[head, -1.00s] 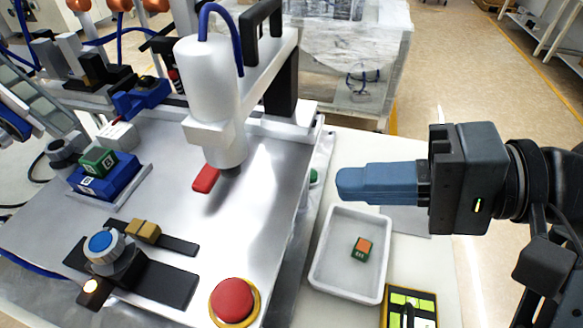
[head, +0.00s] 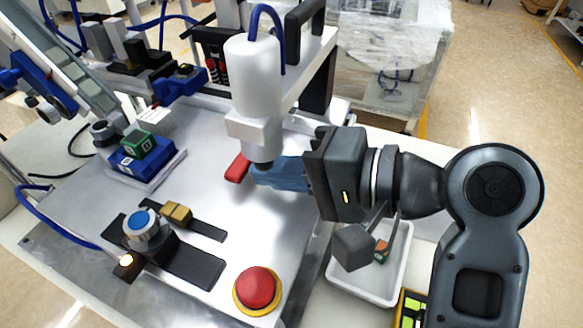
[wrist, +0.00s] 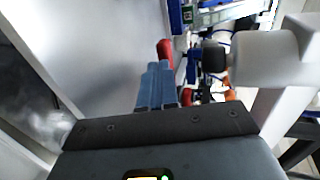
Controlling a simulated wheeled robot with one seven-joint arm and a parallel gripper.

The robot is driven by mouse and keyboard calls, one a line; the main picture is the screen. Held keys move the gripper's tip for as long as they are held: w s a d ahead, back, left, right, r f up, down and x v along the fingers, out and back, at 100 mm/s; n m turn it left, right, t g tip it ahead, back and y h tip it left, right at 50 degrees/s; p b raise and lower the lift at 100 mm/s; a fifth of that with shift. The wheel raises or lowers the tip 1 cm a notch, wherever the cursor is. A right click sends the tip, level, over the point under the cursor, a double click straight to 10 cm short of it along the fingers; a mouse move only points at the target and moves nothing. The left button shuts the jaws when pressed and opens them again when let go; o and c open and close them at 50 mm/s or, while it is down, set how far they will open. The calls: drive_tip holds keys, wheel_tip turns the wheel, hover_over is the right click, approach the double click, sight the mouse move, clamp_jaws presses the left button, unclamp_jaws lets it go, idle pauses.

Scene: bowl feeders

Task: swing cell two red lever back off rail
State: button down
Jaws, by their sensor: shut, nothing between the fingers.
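The red lever (head: 237,168) sits low beside the foot of a white cylindrical unit (head: 254,85) above the metal plate. My gripper (head: 256,171) is shut and empty, its blue fingers pointing left, with the tips close to the lever's right side. In the wrist view the lever (wrist: 165,50) shows just beyond the shut blue fingertips (wrist: 158,68). I cannot tell whether they touch. The lever's joint is hidden behind the unit and the fingers. I cannot make out a rail at the lever.
A red push button (head: 257,287) stands at the plate's front. A blue-topped knob (head: 141,222) and a tan block (head: 176,213) are to its left. A blue block carrying a green cube (head: 137,144) is farther back. A white tray (head: 372,290) lies beside the plate, under my arm.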

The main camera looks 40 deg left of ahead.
drive_tip(key=shift+r, duration=0.1)
drive_tip(key=shift+s+a+r+p, duration=0.1)
drive_tip(key=shift+a+p, duration=0.05)
drive_tip(key=shift+p, duration=0.35)
drive_tip(key=shift+s+a+p, duration=0.15)
drive_tip(key=shift+s+p, duration=0.1)
drive_tip(key=shift+p, duration=0.2)
